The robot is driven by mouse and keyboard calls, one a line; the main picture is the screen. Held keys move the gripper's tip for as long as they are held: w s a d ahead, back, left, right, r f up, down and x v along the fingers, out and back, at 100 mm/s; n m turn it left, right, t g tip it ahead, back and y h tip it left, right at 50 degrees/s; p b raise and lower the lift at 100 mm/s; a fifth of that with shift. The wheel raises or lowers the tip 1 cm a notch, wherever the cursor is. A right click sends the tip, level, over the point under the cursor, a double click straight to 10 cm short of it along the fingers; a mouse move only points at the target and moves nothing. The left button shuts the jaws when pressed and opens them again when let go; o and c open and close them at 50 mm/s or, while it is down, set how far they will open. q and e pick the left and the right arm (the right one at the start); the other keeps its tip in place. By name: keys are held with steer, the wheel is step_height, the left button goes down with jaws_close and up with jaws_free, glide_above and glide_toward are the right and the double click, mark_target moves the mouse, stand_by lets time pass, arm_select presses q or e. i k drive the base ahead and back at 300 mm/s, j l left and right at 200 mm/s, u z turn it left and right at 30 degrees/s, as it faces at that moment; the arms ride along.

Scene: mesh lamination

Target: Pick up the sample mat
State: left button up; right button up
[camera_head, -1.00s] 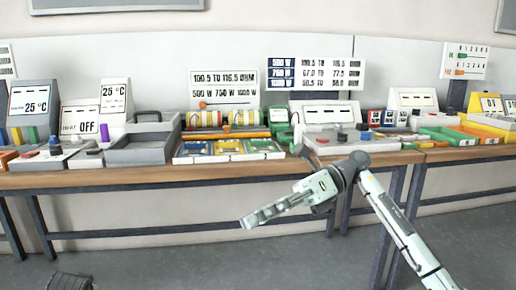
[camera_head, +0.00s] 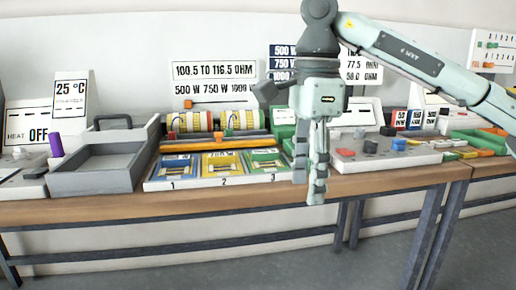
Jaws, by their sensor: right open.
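A white tray (camera_head: 215,180) on the bench holds three flat mats side by side: a blue one (camera_head: 177,165) at 1, a yellow one (camera_head: 222,162) at 2 and a green one (camera_head: 267,157) at 3. I cannot tell which of them is the sample mat. My right gripper (camera_head: 308,192) points down just right of the green mat, near the bench's front edge. It is open with nothing between its fingers, which overlap in this view. It is apart from the mats in the picture. My left gripper is out of view.
A grey open bin (camera_head: 105,165) stands left of the tray. Behind the tray are an orange bar (camera_head: 215,144) and striped rolls (camera_head: 190,122). A panel with knobs (camera_head: 375,150) lies right of my right gripper. The wooden bench edge (camera_head: 200,200) is clear in front.

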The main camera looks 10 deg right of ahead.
mark_target(266, 160)
steer(key=i, duration=1.15)
